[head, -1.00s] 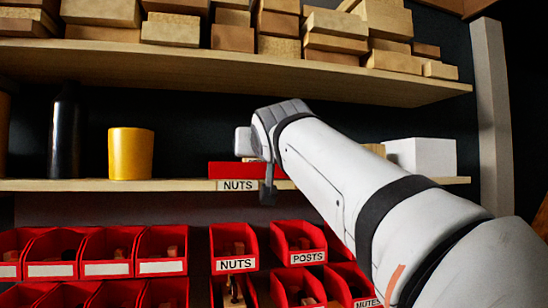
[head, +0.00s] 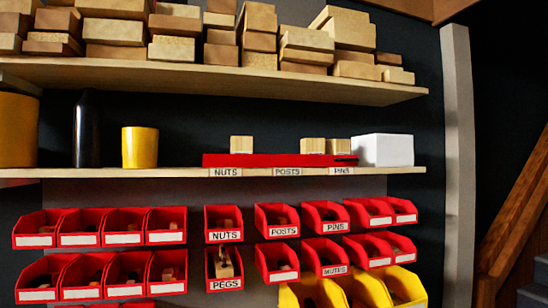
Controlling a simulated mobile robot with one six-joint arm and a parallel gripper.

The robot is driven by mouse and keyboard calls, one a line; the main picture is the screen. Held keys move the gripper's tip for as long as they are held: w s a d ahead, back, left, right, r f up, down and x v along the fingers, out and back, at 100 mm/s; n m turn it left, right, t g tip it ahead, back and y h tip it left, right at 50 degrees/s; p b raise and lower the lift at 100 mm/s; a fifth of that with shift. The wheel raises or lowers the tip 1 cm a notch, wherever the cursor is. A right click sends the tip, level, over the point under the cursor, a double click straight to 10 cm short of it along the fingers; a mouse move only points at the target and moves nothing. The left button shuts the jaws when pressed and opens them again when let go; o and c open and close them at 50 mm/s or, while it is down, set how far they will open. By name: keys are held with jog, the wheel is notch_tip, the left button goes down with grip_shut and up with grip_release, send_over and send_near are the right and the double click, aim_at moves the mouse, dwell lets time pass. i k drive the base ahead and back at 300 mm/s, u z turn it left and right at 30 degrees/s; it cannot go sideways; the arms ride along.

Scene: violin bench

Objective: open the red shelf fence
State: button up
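The red shelf fence (head: 265,160) is a low red strip along the front edge of the middle shelf (head: 180,173), above the labels NUTS, POSTS and PINS. It stands upright there, in front of several light wooden blocks (head: 312,146). A dark mark or slot shows near its right end. Whether it is latched cannot be told at this size. My gripper and arm are out of the head view.
A yellow cup (head: 140,147), a black bottle (head: 86,130) and a larger yellow container (head: 17,130) stand left of the fence. A white box (head: 384,150) stands at its right end. Red bins (head: 223,224) hang below, and wood blocks fill the upper shelf (head: 200,77).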

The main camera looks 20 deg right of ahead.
aim_at(208, 160)
jog(key=u, duration=2.35)
jog(key=k, duration=1.9)
jog(key=z, duration=1.65)
jog(key=i, duration=1)
jog(key=z, duration=0.05)
